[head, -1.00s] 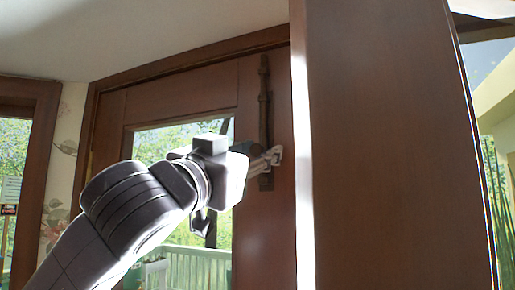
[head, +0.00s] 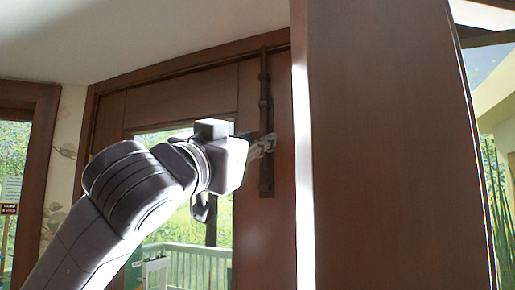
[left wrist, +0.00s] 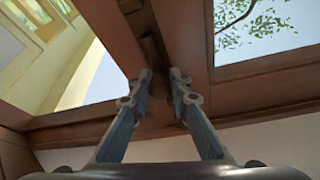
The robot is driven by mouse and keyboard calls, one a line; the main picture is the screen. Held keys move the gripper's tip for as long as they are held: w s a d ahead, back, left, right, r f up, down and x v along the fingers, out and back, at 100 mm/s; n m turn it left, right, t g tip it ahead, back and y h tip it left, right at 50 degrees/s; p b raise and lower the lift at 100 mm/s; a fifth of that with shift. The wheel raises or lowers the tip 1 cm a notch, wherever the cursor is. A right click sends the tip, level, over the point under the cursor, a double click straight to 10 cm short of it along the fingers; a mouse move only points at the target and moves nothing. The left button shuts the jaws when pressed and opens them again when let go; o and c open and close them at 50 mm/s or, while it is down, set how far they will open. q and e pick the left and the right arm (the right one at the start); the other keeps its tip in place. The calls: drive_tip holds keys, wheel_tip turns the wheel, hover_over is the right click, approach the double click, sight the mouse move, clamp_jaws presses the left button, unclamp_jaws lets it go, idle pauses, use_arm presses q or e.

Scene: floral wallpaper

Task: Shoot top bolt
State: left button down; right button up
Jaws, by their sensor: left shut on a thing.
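The top bolt (head: 264,95) is a dark, slim vertical bar mounted high on the brown wooden door (head: 278,225). Its upper end reaches the top door frame (head: 190,64) in the head view. My left gripper (head: 264,146) is shut on the bolt's lower part, its arm coming up from the lower left. In the left wrist view the bolt (left wrist: 148,45) runs between and beyond the fingertips (left wrist: 162,82). The exact grip spot is partly hidden by the fingers. My right gripper is not in view.
A large brown wooden panel (head: 390,150) stands close on the right of the bolt, with a bright edge. The door's glass pane (head: 165,225) shows a railing and greenery outside. Another window (head: 14,150) is at the far left.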

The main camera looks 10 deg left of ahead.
use_arm(q)
drive_tip(key=shift+r, duration=0.7)
drive_tip(key=shift+s+a, duration=0.15)
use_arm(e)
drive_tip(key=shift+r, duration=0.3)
use_arm(q)
drive_tip(key=c, duration=1.8)
unclamp_jaws()
drive_tip(key=shift+o, duration=0.2)
drive_tip(key=shift+f, duration=0.1)
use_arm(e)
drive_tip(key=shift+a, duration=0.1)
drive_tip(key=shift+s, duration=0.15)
use_arm(q)
drive_tip(key=v, duration=1.1)
drive_tip(key=shift+s+f, duration=0.2)
drive_tip(key=shift+s, duration=0.1)
